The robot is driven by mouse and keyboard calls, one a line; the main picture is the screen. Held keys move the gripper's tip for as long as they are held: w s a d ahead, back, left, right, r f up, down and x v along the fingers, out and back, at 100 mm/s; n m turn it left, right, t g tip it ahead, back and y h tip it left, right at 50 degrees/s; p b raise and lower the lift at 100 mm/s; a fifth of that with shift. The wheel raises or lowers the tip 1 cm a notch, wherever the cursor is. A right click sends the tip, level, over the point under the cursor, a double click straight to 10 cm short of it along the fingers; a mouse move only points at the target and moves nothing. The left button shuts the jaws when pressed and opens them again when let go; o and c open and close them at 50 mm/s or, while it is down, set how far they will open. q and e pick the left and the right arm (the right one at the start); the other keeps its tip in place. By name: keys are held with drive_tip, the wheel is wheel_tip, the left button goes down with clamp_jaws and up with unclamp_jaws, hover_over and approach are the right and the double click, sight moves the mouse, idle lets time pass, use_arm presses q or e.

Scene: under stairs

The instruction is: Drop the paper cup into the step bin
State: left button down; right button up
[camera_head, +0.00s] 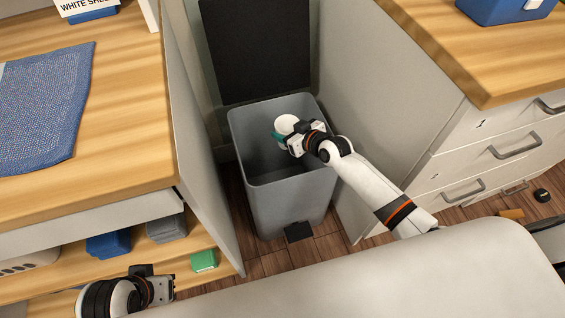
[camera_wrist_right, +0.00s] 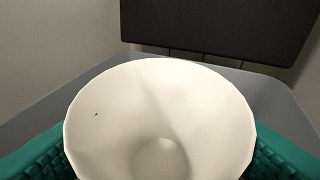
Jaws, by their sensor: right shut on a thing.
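The white paper cup (camera_head: 287,124) is held by my right gripper (camera_head: 283,134) over the open mouth of the grey step bin (camera_head: 290,205). In the right wrist view the cup (camera_wrist_right: 160,110) fills the middle, its wide opening facing the camera, with green finger pads on both sides. The bin's black lid (camera_head: 257,50) stands open at the back, and its dark pedal (camera_head: 298,232) is at the front base. The bin inside looks empty where it shows. My left gripper (camera_head: 166,290) is low at the left, away from the bin; its fingers are unclear.
The bin stands between two cabinet side panels. A wooden counter with a blue cloth (camera_head: 40,110) is at the left, above a shelf with a green box (camera_head: 204,261). A wooden-topped drawer unit (camera_head: 500,150) with a blue container (camera_head: 505,8) is at the right.

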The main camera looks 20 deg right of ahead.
use_arm(q)
drive_tip(key=shift+s+r, duration=0.15)
drive_tip(key=shift+r, duration=0.15)
use_arm(e)
drive_tip(key=shift+f, duration=0.15)
drive_tip(key=o, duration=1.5)
drive_tip(key=shift+s, duration=0.1)
use_arm(q)
drive_tip(key=s+p+x, duration=0.2)
drive_tip(key=p+x, duration=0.1)
drive_tip(key=x, duration=0.9)
drive_tip(key=shift+f+g+p, duration=0.3)
drive_tip(key=shift+f+g, duration=0.1)
drive_tip(key=shift+f, duration=0.15)
use_arm(e)
drive_tip(key=shift+v, duration=5.95)
use_arm(q)
drive_tip(key=shift+s+d, duration=0.1)
